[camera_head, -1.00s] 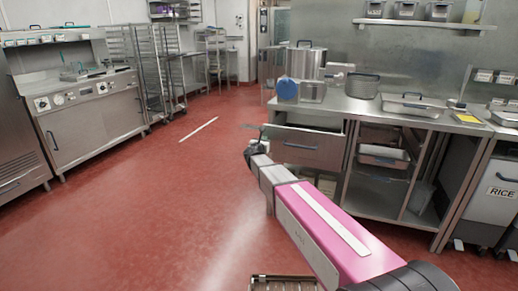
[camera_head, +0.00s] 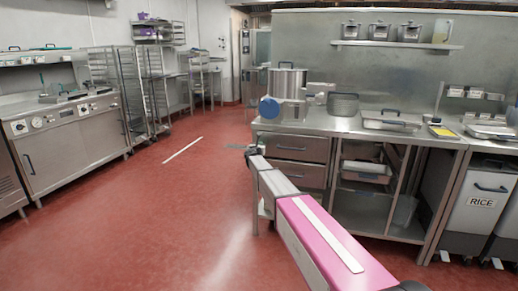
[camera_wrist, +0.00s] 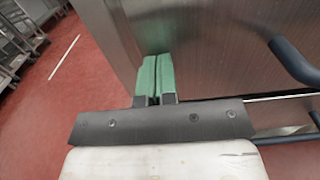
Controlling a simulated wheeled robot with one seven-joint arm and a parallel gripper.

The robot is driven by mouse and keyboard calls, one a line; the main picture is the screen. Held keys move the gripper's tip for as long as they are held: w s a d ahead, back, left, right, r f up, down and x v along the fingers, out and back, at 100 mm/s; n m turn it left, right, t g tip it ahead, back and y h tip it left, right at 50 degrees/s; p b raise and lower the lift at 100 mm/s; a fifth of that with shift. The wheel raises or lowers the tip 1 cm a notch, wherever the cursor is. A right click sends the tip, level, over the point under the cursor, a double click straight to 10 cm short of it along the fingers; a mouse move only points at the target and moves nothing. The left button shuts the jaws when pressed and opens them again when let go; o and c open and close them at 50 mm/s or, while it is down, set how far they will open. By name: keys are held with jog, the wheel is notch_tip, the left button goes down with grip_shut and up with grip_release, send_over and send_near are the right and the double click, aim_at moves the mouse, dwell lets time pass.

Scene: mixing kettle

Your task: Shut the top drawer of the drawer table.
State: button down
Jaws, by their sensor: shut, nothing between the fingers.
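The drawer table (camera_head: 345,126) is a steel counter on the right in the head view. Its top drawer (camera_head: 311,143) looks flush with the cabinet front, above the lower drawer (camera_head: 311,180). In the wrist view the steel drawer front (camera_wrist: 220,50) fills the right side, with a dark blue handle (camera_wrist: 293,60). My gripper (camera_head: 250,150) is at the left end of the drawer fronts. Its green fingers (camera_wrist: 156,78) are shut together and empty, close to the left part of the front. I cannot tell whether they touch it.
Open shelves (camera_head: 365,205) lie right of the drawers, then a RICE bin (camera_head: 480,205). The red floor (camera_head: 150,220) to the left is clear up to the racks and stove.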

jog(key=shift+w+d+r, duration=0.1)
jog(key=shift+w+d, duration=0.05)
jog(key=shift+w, duration=0.35)
jog(key=v, duration=1.5)
jog(key=s+d+f+m+g+h, duration=0.1)
jog(key=s+d+f+m+g, duration=0.45)
jog(key=s+d+m, duration=0.45)
jog(key=s+d+f+m+g+h, duration=0.1)
jog(key=s+d+f+m+g, duration=0.55)
jog(key=s, duration=0.65)
jog(key=s+d+f+m+g+y, duration=0.1)
jog(key=s+f+m+g+y, duration=0.1)
jog(key=s+m, duration=0.6)
jog(key=s+f+m+g+y, duration=0.3)
jog(key=s+m, duration=0.5)
jog(key=s, duration=0.8)
jog(key=f+y, duration=0.1)
jog(key=y, duration=0.1)
jog(key=shift+s+d+f+y, duration=0.25)
jog(key=shift+d+y, duration=0.05)
jog(key=shift+d, duration=0.1)
